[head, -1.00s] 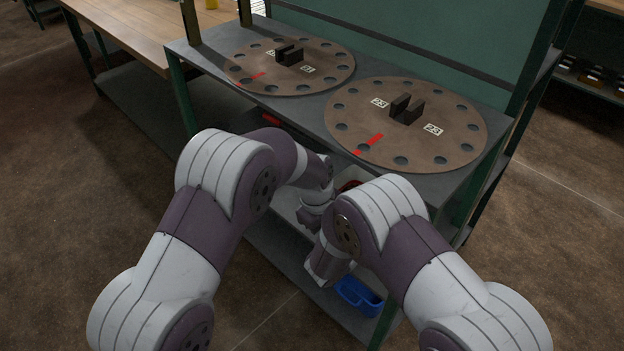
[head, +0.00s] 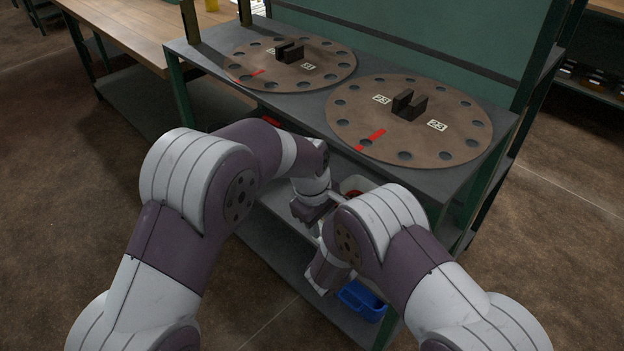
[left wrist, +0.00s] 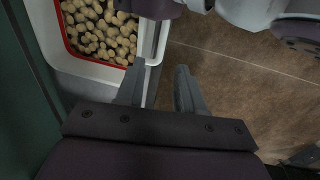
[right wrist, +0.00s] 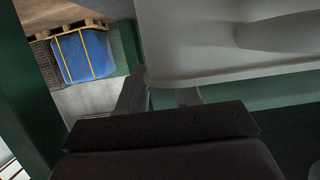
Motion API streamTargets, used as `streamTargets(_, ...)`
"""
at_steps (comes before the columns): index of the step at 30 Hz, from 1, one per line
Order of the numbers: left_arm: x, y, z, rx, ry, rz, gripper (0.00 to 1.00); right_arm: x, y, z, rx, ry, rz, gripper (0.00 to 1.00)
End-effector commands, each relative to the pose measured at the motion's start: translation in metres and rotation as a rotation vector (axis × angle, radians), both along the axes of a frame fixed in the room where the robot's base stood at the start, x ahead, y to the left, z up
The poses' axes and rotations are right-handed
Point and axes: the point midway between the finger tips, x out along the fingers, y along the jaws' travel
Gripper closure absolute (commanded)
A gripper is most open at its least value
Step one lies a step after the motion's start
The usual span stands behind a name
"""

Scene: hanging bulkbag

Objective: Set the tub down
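The tub (head: 358,182) is white with red inside and stands at the shelf under the bench top, mostly hidden by my right arm. In the left wrist view the tub (left wrist: 95,71) holds many tan lumps inside a red-edged opening. In the right wrist view the tub's pale wall (right wrist: 230,70) fills the upper right. My right gripper (right wrist: 160,95) has its fingers apart at the tub's lower corner. The tub partly covers the right finger.
Two brown discs (head: 292,64) and (head: 408,121) with holes and dark brackets lie on the bench top (head: 310,108) above. A blue bin (head: 361,300) sits on the lower shelf. A wooden table (head: 140,30) stands at the back left. The floor at left is clear.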

Motion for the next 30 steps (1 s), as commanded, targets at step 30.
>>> streamTargets(30, -0.009, 0.008, 0.055, 0.001, 0.003, 0.000, 0.63, -0.084, 0.076, 0.041, 0.000, 0.000, 0.001, 0.66)
